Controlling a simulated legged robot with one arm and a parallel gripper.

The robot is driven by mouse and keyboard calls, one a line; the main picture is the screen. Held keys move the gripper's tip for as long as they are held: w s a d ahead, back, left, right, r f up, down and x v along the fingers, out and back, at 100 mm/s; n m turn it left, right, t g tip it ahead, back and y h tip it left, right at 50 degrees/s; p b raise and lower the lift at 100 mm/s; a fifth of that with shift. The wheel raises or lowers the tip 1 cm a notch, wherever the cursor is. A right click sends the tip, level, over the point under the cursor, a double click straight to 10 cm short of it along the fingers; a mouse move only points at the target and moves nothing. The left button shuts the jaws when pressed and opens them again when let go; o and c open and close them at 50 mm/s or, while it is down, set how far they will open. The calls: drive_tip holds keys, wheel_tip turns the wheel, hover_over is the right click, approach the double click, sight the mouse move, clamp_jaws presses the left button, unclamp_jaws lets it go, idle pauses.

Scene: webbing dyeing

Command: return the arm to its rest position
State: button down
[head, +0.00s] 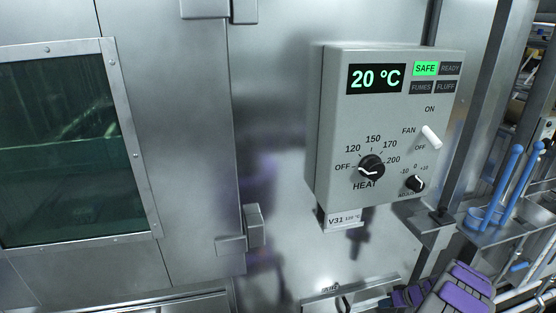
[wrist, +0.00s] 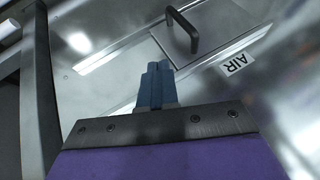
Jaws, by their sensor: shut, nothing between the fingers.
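My gripper (wrist: 155,78) shows in the wrist view as blue-grey fingers, shut together with nothing between them. The fingers point toward a metal panel with a dark handle (wrist: 184,30) and an "AIR" label (wrist: 236,64). The fingers appear clear of the handle. In the head view, purple and grey parts of my arm are low at the right, below the control box (head: 387,125). I cannot make out the fingertips there.
The control box reads 20 °C, with SAFE lit green. Its heat knob (head: 371,168) points toward OFF. A windowed door (head: 80,145) with a latch (head: 252,226) is at left. Blue-handled tools (head: 496,190) stand in a rack at right.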

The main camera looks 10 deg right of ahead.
drive_tip(key=w+a+r+n+g+y, duration=0.1)
drive_tip(key=w+a+r+g+y, duration=0.1)
drive_tip(key=a+r, duration=1.45)
drive_tip(key=s+a+r+n+g, duration=0.1)
drive_tip(key=s+a+r, duration=0.2)
drive_tip(key=a+r, duration=0.25)
drive_tip(key=s+a+r+g, duration=0.1)
drive_tip(key=s+a+r, duration=0.35)
drive_tip(key=a, duration=0.25)
drive_tip(key=s+a+r+g+h, duration=0.1)
drive_tip(key=s+a+r+h, duration=0.15)
drive_tip(key=s, duration=0.55)
drive_tip(key=s+a+r+g+h, duration=0.1)
drive_tip(key=s+a+r, duration=0.25)
drive_tip(key=s, duration=0.35)
drive_tip(key=s+a+r+g+h, duration=0.15)
drive_tip(key=s+r, duration=0.25)
drive_tip(key=s, duration=0.4)
drive_tip(key=s+d+m+h, duration=0.1)
drive_tip(key=s, duration=0.8)
drive_tip(key=shift+s+d+r+m+h, duration=0.15)
drive_tip(key=shift+s+d+m+h, duration=0.15)
drive_tip(key=shift+s+m, duration=0.1)
drive_tip(key=shift+w+t, duration=0.1)
drive_tip(key=shift+t, duration=0.15)
